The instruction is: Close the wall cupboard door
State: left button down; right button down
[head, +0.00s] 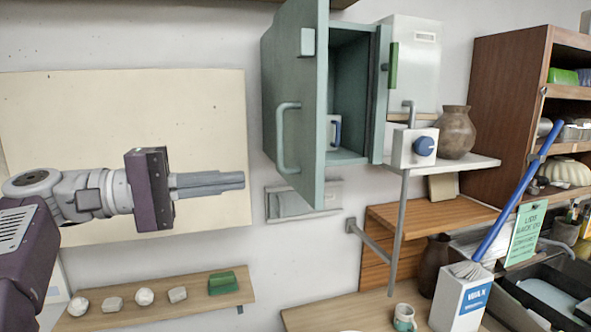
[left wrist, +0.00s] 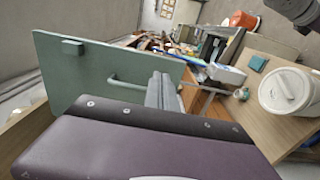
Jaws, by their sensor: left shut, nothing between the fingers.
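The wall cupboard (head: 378,100) is grey-green and hangs on the wall, with a mug (head: 333,132) inside. Its door (head: 310,120) stands open, swung out towards me, and has a bar handle (head: 283,138) on its left face. In the left wrist view the door (left wrist: 75,70) and its handle (left wrist: 130,86) show beyond the gripper. My left gripper (head: 243,181) is shut and empty, pointing right, a little left of and below the handle. It looks apart from the door.
A valve box with a blue knob (head: 425,146) and a brown vase (head: 456,132) are right of the cupboard. A low shelf (head: 160,300) holds stones and a green block. A wooden rack (head: 500,80) stands far right. The wall board (head: 120,110) behind my arm is bare.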

aim_at(314, 173)
pick_arm(q)
jog(key=p+x, duration=0.1)
jog(key=x, duration=0.4)
jog(key=p+x, duration=0.2)
jog(key=x, duration=0.3)
jog(key=shift+r, duration=0.2)
jog(key=shift+w+d+f+p, duration=0.2)
jog(key=shift+w+d+p, duration=0.15)
jog(key=shift+d, duration=0.15)
jog(key=shift+s, duration=0.1)
